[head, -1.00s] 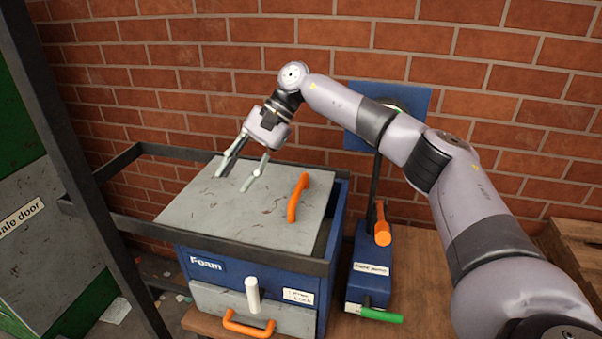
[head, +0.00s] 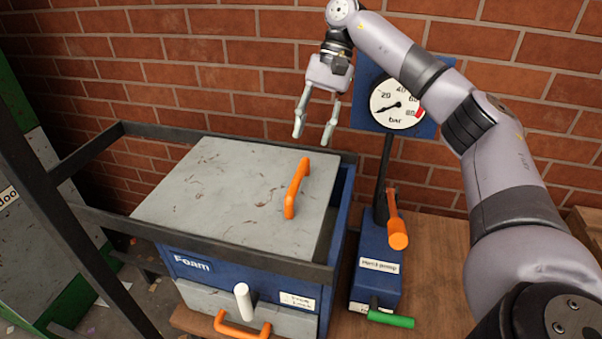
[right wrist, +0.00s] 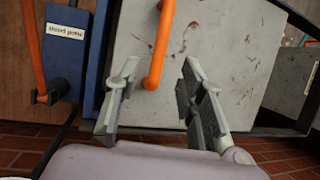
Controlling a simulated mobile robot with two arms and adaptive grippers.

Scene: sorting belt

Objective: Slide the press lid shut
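The press lid (head: 235,190) is a scuffed grey plate on top of the blue press box labelled Foam (head: 343,215). A dark gap shows between the lid's right edge and the box's right wall. An orange bar handle (head: 297,188) stands on the lid's right part. My right gripper (head: 314,138) is open and empty, above the lid's back edge near the handle. In the right wrist view, the handle (right wrist: 160,45) appears between and beyond the open fingers (right wrist: 158,100), with no visible contact. My left gripper is not in view.
A blue pump unit (head: 378,270) with orange and green levers stands right of the box, below a gauge (head: 398,103). A dark metal frame (head: 85,220) stands at the left. A drawer (head: 280,318) with an orange handle is below. A brick wall closes the back.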

